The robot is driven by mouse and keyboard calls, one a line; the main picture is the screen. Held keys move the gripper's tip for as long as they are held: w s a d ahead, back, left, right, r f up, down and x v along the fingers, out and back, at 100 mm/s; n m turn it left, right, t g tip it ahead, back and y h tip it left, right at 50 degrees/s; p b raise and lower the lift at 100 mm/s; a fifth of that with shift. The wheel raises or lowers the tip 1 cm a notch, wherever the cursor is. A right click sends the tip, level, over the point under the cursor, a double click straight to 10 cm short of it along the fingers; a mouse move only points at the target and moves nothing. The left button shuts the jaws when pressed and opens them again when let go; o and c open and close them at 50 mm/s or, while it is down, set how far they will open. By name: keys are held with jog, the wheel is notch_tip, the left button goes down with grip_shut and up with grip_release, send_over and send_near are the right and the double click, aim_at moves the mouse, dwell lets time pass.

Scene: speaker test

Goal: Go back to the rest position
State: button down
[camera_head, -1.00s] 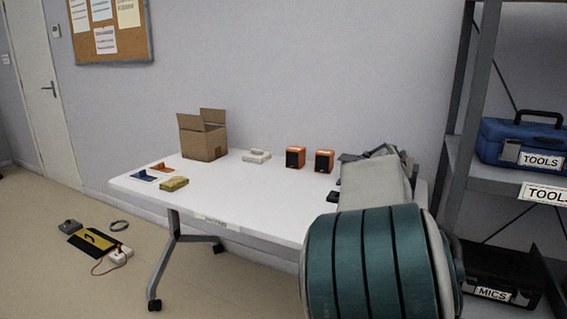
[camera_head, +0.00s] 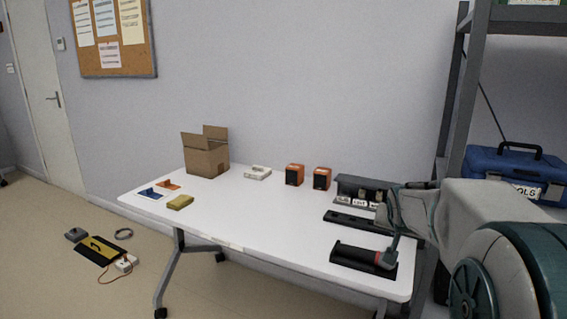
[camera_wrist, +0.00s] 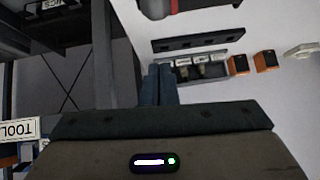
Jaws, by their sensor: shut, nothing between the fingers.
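My gripper (camera_head: 392,248) is at the right end of the white table (camera_head: 262,243), in front of the shelf. In the wrist view its two dark fingers (camera_wrist: 159,84) lie together, with nothing between them. In the head view the fingertips overlap the red-banded end of a black cylinder on a dark base (camera_head: 350,256); I cannot tell how far above it they are. My arm comes in from the right edge and hides part of the shelf.
Two orange speakers (camera_head: 294,174), a cardboard box (camera_head: 206,160), a white device (camera_head: 257,173) and a dark rack with labelled slots (camera_head: 350,187) stand along the table's back. A black strip (camera_head: 357,221) lies at right. A blue toolbox (camera_head: 515,170) is on the shelf. The table's middle is clear.

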jog(key=s+a+r+n+g+y+p, duration=0.1)
jog(key=s+a+r+p, duration=0.2)
jog(key=s, duration=0.6)
jog(key=s+a+r+n+g+y+p, duration=0.1)
jog(key=s+a+r+p, duration=0.3)
jog(key=s+p, duration=0.4)
jog(key=s+a+r+n+g+y+p, duration=0.1)
jog(key=s+a+r+n+g+p, duration=0.2)
jog(key=s, duration=0.7)
jog(key=a+p, duration=0.2)
jog(key=shift+s+r+p, duration=0.3)
jog(key=shift+r, duration=0.05)
jog(key=shift+a, duration=0.1)
